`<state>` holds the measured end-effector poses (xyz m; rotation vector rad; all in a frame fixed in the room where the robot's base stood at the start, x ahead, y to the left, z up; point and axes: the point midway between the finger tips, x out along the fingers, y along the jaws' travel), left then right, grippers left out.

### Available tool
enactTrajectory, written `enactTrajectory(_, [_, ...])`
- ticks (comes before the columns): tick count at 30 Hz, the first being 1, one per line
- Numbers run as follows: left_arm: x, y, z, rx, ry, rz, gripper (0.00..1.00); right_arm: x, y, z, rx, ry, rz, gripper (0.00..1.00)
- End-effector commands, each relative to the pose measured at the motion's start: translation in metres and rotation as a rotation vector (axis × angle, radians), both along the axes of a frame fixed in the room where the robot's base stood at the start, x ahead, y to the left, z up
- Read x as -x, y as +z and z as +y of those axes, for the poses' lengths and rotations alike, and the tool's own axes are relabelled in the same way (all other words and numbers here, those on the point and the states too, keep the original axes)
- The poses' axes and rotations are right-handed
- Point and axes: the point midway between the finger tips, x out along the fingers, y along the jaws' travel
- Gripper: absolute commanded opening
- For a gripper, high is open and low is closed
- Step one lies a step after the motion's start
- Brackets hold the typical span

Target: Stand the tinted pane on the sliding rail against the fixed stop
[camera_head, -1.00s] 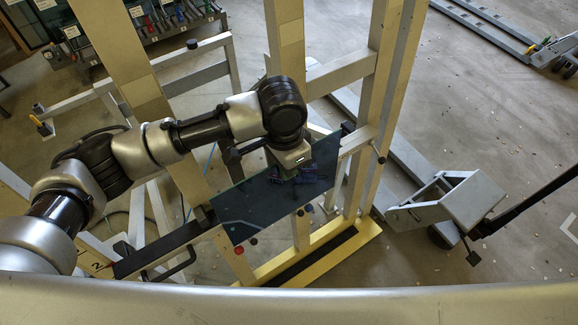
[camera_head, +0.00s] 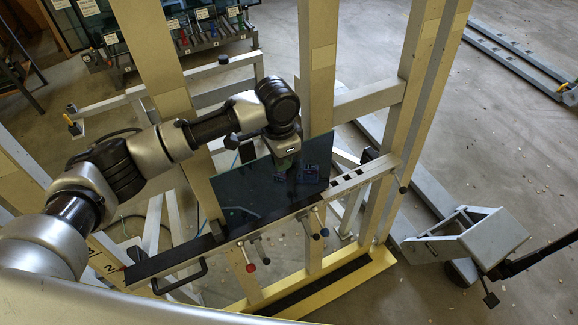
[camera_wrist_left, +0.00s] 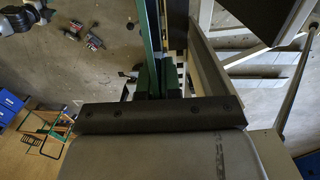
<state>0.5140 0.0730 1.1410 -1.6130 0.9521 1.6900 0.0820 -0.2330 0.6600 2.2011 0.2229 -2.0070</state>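The tinted pane (camera_head: 250,190) is a dark blue-green sheet, nearly upright in the head view. Its lower edge runs along the rail (camera_head: 350,180), which crosses the tall posts; whether it bears on the rail is hard to tell. My left gripper (camera_head: 287,160) is at the pane's upper edge, near its right corner. In the left wrist view the fingers (camera_wrist_left: 158,82) are closed around the pane, seen edge-on as a green strip (camera_wrist_left: 148,38). Black blocks sit by the pane's lower left corner (camera_head: 217,230) and beyond its right edge (camera_head: 369,155); I cannot tell which is the fixed stop. My right gripper is out of view.
Small levers with red and blue knobs (camera_head: 265,258) hang below the rail. A black handle (camera_head: 180,278) is at its left end. A yellow base beam (camera_head: 375,265) lies below. A grey box-like stand (camera_head: 490,237) is at right. A tool rack (camera_head: 200,35) stands behind.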

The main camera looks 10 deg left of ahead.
Motion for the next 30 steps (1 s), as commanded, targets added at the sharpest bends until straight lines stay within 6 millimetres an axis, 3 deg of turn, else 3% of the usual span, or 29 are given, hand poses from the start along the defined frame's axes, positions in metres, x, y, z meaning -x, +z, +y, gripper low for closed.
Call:
enactTrajectory(10, [-0.030,-0.009,0.022,0.002,0.002,-0.001,0.00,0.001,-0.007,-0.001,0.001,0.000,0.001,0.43])
enactTrajectory(21, [-0.029,-0.049,0.028,0.002,0.000,0.000,0.00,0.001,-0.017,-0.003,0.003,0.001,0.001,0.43])
enactTrajectory(30, [-0.029,-0.066,0.031,0.001,0.001,-0.002,0.00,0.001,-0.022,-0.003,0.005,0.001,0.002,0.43])
